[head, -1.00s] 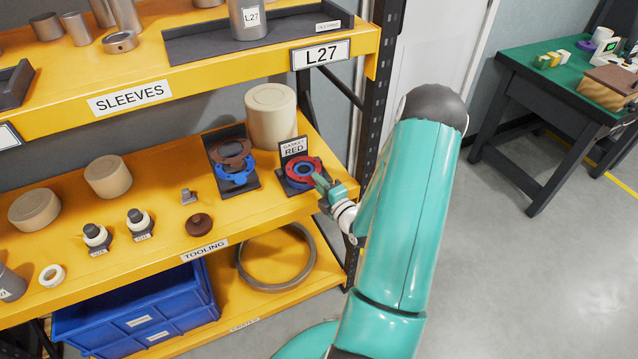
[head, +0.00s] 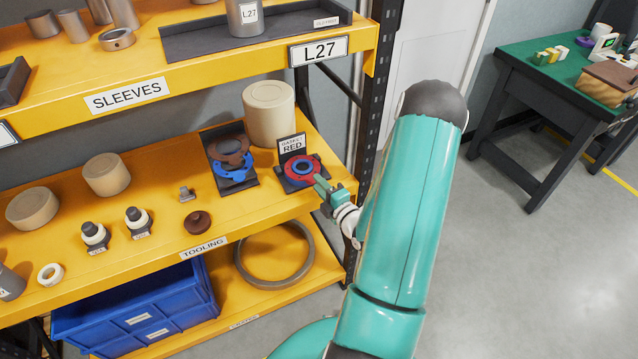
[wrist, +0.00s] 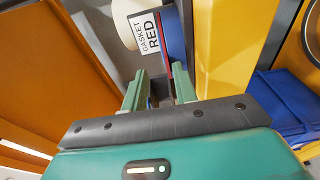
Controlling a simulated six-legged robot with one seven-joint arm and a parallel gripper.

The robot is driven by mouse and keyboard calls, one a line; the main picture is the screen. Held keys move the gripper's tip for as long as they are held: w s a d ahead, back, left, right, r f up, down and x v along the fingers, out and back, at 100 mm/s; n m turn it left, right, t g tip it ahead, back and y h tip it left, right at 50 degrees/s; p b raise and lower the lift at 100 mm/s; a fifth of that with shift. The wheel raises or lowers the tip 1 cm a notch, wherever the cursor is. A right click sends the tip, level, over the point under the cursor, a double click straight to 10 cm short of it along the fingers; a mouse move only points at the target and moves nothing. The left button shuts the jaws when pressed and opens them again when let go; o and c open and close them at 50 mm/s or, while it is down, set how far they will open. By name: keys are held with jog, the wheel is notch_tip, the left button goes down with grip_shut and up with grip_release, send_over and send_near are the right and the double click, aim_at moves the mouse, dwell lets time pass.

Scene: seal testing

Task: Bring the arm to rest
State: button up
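My gripper (head: 322,188) is at the front right of the middle shelf, just in front of the red and blue gasket rings (head: 303,171). The rings lie on a small dark stand with a card reading GASKET RED (head: 291,145). In the wrist view my two green fingers (wrist: 156,88) stand apart with a gap between them and no object seen in it. The GASKET RED card (wrist: 151,36) shows beyond them, with a strip of blue and red beside it. Whether a fingertip touches the rings is hard to tell.
A dark tray with brown and blue rings (head: 232,164) lies left of the gasket stand. A beige cylinder (head: 269,113) stands behind it. The upper shelf (head: 215,65) overhangs, and a dark rack post (head: 376,110) rises close to my arm. Open floor (head: 510,260) lies to the right.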

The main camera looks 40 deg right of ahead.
jog(key=shift+s+a+r, duration=0.1)
jog(key=shift+s+a, duration=0.1)
jog(key=shift+s, duration=0.5)
jog(key=shift+s+a, duration=0.2)
jog(key=shift+s, duration=0.45)
jog(key=shift+s, duration=0.1)
